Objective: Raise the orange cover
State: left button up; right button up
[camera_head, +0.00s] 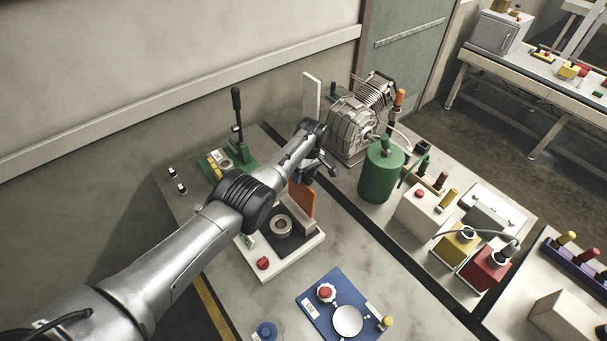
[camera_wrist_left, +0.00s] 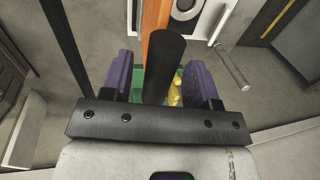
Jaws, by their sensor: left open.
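The orange cover (camera_head: 304,198) stands roughly upright at the far right side of a white-based fixture (camera_head: 290,262), partly behind my left arm. In the left wrist view, an orange strip (camera_wrist_left: 157,45), probably the cover seen edge-on, runs from the top toward the fingers. My left gripper (camera_head: 319,166) is close above the cover. Its purple fingers (camera_wrist_left: 160,77) are apart. A black cylinder (camera_wrist_left: 166,58) shows between them; I cannot tell whether they touch it. The fixture holds a metal ring (camera_head: 281,226) on a dark plate, with a red button (camera_head: 263,263) in front. My right gripper is out of view.
A green canister (camera_head: 381,172) and a metal engine-like unit (camera_head: 352,128) stand right of my gripper. A green clamp with a black lever (camera_head: 237,108) is behind my arm. A blue panel (camera_head: 322,312) lies in front. Bare table lies between panel and canister.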

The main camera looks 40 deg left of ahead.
pick_arm(q)
notch_tip(320, 180, up, 13)
jog(key=w, duration=0.2)
jog(key=shift+w+d+r, duration=0.2)
jog(key=shift+w+d, duration=0.1)
jog(key=shift+d, duration=0.05)
dwell(0.5)
